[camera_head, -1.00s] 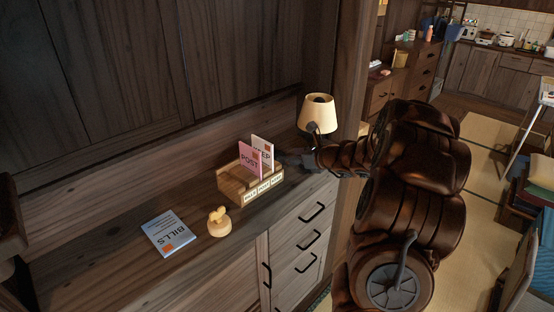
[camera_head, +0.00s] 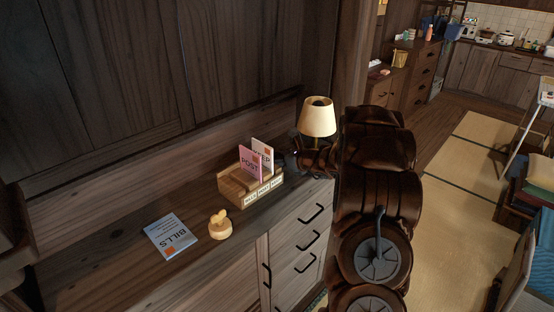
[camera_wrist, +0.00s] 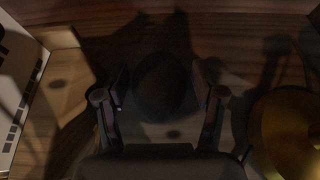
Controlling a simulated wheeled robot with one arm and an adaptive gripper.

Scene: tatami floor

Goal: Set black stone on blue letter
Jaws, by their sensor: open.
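The blue letter (camera_head: 170,236), marked BILLS, lies flat on the cabinet top at the left in the head view. In the wrist view, a dark round object, which looks like the black stone (camera_wrist: 164,92), rests on the wooden surface between my fingers. My gripper (camera_wrist: 160,82) is open, with one finger on each side of the stone; I cannot tell whether they touch it. In the head view my arm ends by the lamp, and the stone is not distinguishable there.
A wooden letter rack (camera_head: 234,196) holds a pink POST letter (camera_head: 249,166) and a white letter (camera_head: 265,152). A lamp (camera_head: 317,118) stands close by the gripper. A small yellow figurine (camera_head: 220,226) stands between rack and blue letter. The cabinet top's front left is clear.

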